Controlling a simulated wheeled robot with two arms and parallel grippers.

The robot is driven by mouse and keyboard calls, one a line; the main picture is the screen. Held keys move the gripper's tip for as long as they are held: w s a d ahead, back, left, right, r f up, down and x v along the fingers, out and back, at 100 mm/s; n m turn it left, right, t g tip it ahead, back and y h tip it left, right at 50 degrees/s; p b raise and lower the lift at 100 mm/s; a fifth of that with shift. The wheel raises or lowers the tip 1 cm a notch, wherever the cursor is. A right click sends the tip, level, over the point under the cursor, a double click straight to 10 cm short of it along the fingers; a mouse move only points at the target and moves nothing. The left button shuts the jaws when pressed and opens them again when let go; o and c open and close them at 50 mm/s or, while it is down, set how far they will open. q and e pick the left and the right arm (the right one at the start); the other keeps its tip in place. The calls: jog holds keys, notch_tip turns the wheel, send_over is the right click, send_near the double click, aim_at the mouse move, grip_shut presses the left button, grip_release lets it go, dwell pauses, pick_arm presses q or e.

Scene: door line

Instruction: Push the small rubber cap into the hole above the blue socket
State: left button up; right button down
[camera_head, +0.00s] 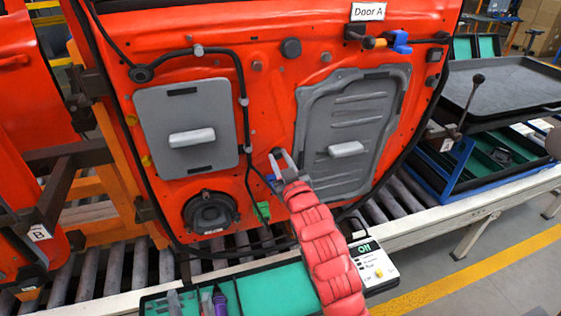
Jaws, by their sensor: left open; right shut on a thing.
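The blue socket (400,42) is at the upper right of the red door (455,12), below and right of the "Door A" label. An orange-yellow plug (375,43) sits at its left side. I cannot make out the hole above the socket. My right gripper (279,157), on the red padded arm, is in front of the door between the two grey panels, well below and left of the socket. It is shut on a small dark piece (277,152), apparently the rubber cap, mostly hidden by the fingers. My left gripper is not in view.
Cables (243,90) run along the door, with a hanging green connector (263,210). Grey panels with pale handles (192,137) (346,149) stand out. Black trays (505,85) stand at right.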

jog(key=shift+w, duration=0.1)
dwell(0.3)
jog(key=c, duration=0.6)
grip_release()
jog(key=shift+w, duration=0.1)
